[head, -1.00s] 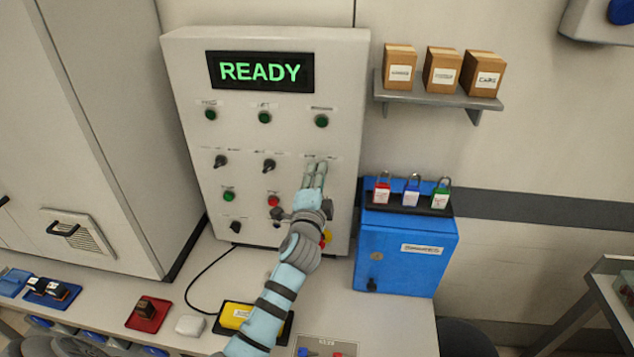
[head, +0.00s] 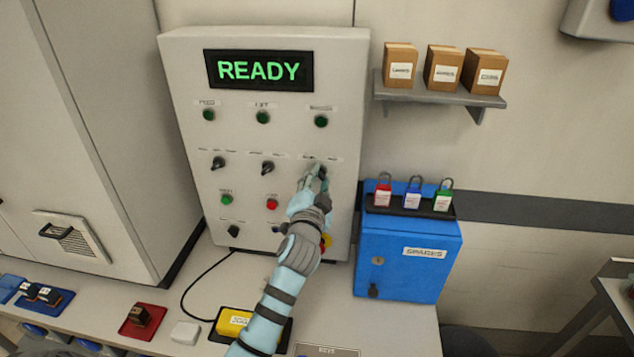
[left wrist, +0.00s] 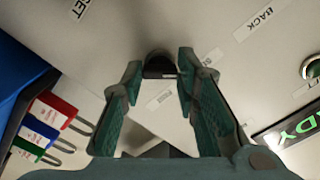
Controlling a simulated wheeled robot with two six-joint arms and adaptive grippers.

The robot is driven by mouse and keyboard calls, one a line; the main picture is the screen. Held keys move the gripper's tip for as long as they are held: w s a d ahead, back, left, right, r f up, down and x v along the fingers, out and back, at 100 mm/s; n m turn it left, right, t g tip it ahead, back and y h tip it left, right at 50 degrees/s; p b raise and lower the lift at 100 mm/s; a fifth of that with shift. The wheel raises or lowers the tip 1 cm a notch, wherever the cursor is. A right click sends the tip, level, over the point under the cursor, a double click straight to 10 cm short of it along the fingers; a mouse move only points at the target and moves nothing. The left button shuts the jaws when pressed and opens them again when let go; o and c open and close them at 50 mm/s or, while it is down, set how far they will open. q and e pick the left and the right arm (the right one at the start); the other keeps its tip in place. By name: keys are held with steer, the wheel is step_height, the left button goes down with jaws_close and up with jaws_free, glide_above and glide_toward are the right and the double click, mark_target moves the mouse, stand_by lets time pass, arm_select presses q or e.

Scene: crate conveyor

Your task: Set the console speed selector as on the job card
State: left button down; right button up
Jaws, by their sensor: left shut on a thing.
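The grey console (head: 345,90) stands upright with a green READY display (head: 259,70). Its middle row has a left selector knob (head: 218,163), a middle selector knob (head: 267,167), and a right selector knob (head: 322,171), partly covered by my fingers. My left gripper (head: 316,181) is shut on the right knob. In the left wrist view, the black knob (left wrist: 158,60) sits between the tips of the gripper (left wrist: 157,76). I cannot make out a job card. My right gripper is not in view.
A blue box (head: 405,257) with padlocks (head: 412,194) on top stands right of the console. A shelf (head: 440,95) with cartons is above it.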

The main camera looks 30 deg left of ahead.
arm_select(q)
steer(key=shift+r, duration=0.45)
steer(key=c, duration=1.5)
jaws_free()
steer(key=shift+w, duration=0.1)
steer(key=shift+c, duration=0.2)
steer(key=o, duration=0.3)
steer(key=shift+f, duration=0.15)
steer(key=shift+w+f, duration=0.1)
steer(key=shift+f, duration=0.05)
steer(key=v, duration=1.2)
